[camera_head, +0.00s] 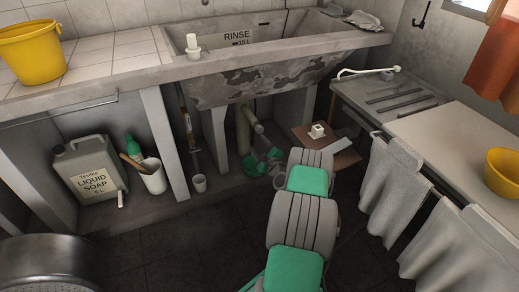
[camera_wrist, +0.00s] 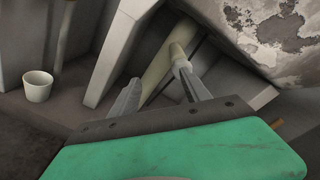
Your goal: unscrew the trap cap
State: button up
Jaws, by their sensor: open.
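Under the washtub (camera_head: 275,85), a pale drain pipe (camera_head: 243,130) shows in the head view, with a lighter pipe piece (camera_head: 252,119) angled beside it. In the wrist view a cream pipe (camera_wrist: 157,72) runs diagonally beyond my fingers. A paler rounded end (camera_wrist: 178,52) lies just past the right fingertip. I cannot tell for certain which part is the trap cap. My gripper (camera_wrist: 158,83) is open, its two metal fingers apart with nothing held between them. In the head view its green body (camera_head: 262,162) is low under the tub, and its fingertips are hard to make out.
Concrete supports (camera_head: 164,140) stand left of the pipes. A small white cup (camera_head: 199,183) sits on the ledge. A brown board (camera_head: 340,158) with a pale block (camera_head: 317,130) lies right of my gripper. A soap can (camera_head: 90,170) stands at left.

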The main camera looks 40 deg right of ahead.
aim_at(260, 131)
jog(key=shift+m+t+h, duration=0.3)
jog(key=shift+m+h, duration=0.2)
jog(key=shift+h, duration=0.1)
jog(key=w+d+b, duration=0.1)
jog(key=w+d, duration=0.1)
jog(key=w+d+r+b, duration=0.1)
jog(key=w, duration=0.1)
jog(key=w+d+b, duration=0.1)
jog(key=w+d, duration=0.1)
jog(key=shift+d+r, duration=0.3)
jog(key=shift+c, duration=0.4)
grip_shut()
